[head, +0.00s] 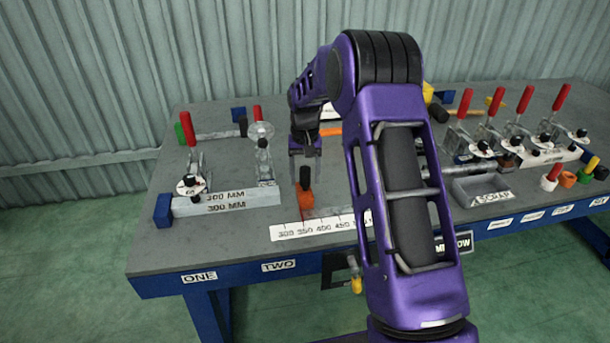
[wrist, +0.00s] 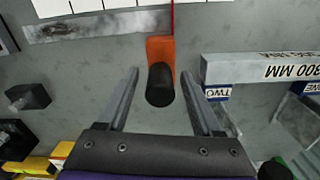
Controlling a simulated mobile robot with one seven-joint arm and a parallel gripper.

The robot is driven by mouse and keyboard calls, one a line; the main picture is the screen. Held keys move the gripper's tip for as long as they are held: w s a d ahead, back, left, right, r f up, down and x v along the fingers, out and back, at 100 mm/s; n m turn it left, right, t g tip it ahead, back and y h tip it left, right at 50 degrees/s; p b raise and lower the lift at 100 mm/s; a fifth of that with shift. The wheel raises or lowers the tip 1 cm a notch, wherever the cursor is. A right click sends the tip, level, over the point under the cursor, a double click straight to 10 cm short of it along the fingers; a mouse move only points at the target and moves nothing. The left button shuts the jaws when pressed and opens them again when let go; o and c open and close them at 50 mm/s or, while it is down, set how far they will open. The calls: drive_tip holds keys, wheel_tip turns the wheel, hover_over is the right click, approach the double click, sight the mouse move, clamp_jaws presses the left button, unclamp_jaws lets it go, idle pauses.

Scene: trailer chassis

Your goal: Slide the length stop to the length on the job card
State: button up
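The length stop (head: 306,200) is an orange block with a black knob, standing behind the scale (head: 322,225) near its 350 mark. It also shows in the wrist view (wrist: 160,52), with a thin red line at its scale end. My gripper (head: 304,178) is over the stop, fingers pointing down. In the wrist view my gripper (wrist: 159,74) is open, with one finger on each side of the black knob and gaps on both sides. My arm hides the scale's right end. I cannot make out a job card with a readable length.
Grey blocks marked 300 MM (head: 226,202) with a red-handled clamp (head: 190,180) stand left of the stop. Several red-handled clamps (head: 490,108) and a grey tray (head: 482,190) are at the right. Bare tabletop (head: 220,250) lies at the front left.

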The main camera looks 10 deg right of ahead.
clamp_jaws()
idle(1.2)
drive_tip(key=shift+a, duration=0.15)
